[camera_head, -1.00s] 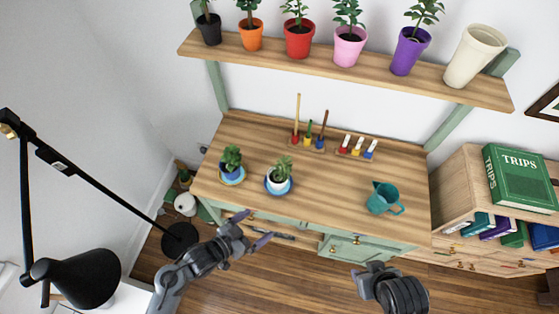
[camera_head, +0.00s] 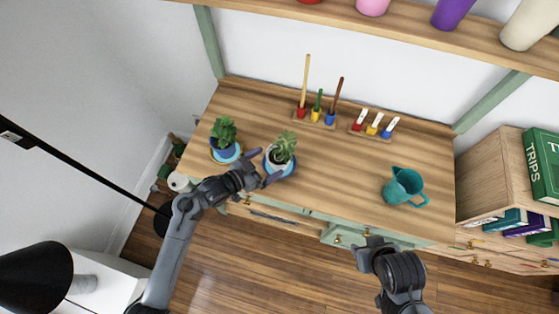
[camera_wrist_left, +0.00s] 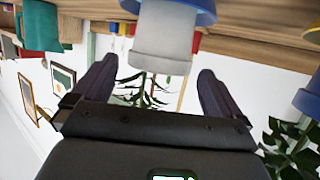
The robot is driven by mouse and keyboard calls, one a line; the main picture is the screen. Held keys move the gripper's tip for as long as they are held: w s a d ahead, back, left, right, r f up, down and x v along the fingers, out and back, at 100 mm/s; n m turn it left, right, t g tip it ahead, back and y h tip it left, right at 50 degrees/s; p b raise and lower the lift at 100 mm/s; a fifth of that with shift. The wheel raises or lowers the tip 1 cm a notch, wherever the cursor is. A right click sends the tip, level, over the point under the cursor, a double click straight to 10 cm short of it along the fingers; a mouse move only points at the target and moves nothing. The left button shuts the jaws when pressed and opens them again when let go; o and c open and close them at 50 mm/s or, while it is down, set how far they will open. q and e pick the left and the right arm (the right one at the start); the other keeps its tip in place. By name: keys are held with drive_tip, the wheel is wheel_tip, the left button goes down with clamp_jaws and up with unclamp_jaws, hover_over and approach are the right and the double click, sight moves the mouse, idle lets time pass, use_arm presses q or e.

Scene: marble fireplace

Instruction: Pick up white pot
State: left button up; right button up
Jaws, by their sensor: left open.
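The white pot (camera_head: 277,164) holds a succulent and stands upright on a blue saucer (camera_head: 288,173) near the table's front left edge. In the left wrist view the white pot (camera_wrist_left: 165,42) appears upside down at the top centre. My left gripper (camera_head: 264,166) is open at the front left of the pot. In the left wrist view its fingers (camera_wrist_left: 158,70) are spread to either side, with the pot just ahead between them; contact cannot be told. My right gripper (camera_head: 372,250) is at the table's front edge, away from the pot; its fingers are not clear.
A blue potted plant (camera_head: 223,142) stands close left of the white pot. A teal watering can (camera_head: 403,187) is on the right of the wooden table (camera_head: 330,175). Peg toys (camera_head: 315,119) stand at the back. A shelf (camera_head: 420,33) with pots hangs above.

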sight(279, 155)
use_arm(q)
drive_tip(key=shift+r+b+x, duration=0.1)
drive_tip(key=shift+b+x, duration=0.15)
drive_tip(key=shift+x, duration=1.3)
drive_tip(key=shift+r+b+x, duration=0.15)
drive_tip(key=shift+b+x, duration=0.1)
drive_tip(key=shift+x, duration=1.25)
drive_tip(key=shift+w, duration=0.1)
drive_tip(key=c, duration=0.9)
drive_tip(key=shift+c, duration=0.6)
drive_tip(key=shift+r, duration=0.1)
